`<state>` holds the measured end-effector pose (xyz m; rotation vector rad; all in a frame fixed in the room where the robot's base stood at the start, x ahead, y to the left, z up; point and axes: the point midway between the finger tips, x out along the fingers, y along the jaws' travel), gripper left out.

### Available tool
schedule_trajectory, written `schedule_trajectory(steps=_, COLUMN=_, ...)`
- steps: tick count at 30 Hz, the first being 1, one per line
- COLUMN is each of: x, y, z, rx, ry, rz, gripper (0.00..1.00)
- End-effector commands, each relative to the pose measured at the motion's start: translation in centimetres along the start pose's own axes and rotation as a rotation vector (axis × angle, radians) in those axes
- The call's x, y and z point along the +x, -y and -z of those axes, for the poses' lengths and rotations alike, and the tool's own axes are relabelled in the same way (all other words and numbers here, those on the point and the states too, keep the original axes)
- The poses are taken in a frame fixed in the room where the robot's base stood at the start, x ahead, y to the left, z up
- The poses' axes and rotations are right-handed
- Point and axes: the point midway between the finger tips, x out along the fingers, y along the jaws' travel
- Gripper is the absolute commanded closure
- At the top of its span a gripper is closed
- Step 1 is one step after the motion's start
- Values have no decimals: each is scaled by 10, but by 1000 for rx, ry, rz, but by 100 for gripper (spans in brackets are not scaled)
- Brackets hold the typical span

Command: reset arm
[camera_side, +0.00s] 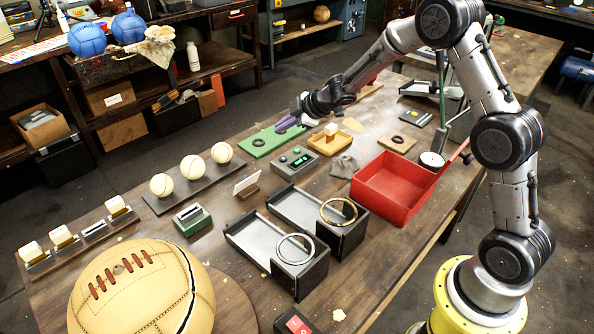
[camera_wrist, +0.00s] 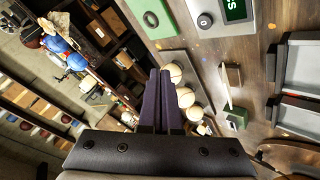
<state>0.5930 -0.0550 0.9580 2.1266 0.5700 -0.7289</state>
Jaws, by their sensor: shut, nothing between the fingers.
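My gripper (camera_side: 291,122) is at the end of my arm, above the far left part of the workbench in the side view, near the green mat. In the wrist view my gripper's purple fingers (camera_wrist: 161,86) lie side by side, shut, with nothing between them. Three cream leather balls (camera_side: 192,168) sit in a row on a dark strip (camera_side: 158,205), to the left of my gripper. In the wrist view the balls (camera_wrist: 184,97) show just right of the fingers, partly hidden by them. A large laced leather ball (camera_side: 140,295) stands at the front left.
A red tray (camera_side: 362,190) stands at the right of the bench. Two grey-and-black open holders (camera_side: 250,240) with rings, a small green-display box (camera_side: 293,160) and a green mat (camera_side: 258,142) are on the bench. Several cream blocks (camera_side: 62,236) stand at the left edge.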

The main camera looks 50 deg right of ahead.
Motion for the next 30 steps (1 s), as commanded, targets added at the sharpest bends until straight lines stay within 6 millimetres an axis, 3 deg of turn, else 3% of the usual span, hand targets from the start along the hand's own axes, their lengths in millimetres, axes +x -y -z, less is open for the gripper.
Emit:
schedule_trajectory(steps=4, x=-60, y=-34, z=59, rx=-32, ry=-78, rz=-107, gripper=100)
schedule_trajectory(steps=9, x=-148, y=-57, z=100, rx=42, ry=-102, rz=-250, gripper=100)
schedule_trajectory(steps=14, x=-229, y=-57, z=110, rx=167, ry=-85, rz=-360, gripper=100)
schedule_trajectory(steps=17, x=-275, y=-45, z=105, rx=267, ry=-62, rz=-404, gripper=100)
schedule_trajectory(steps=23, x=-350, y=10, z=72, rx=509, ry=5, rz=-416, gripper=100)
schedule_trajectory(steps=27, x=-383, y=79, z=35, rx=704, ry=86, rz=-330, gripper=100)
schedule_trajectory(steps=30, x=-392, y=135, z=11, rx=826, ry=168, rz=-220, gripper=100)
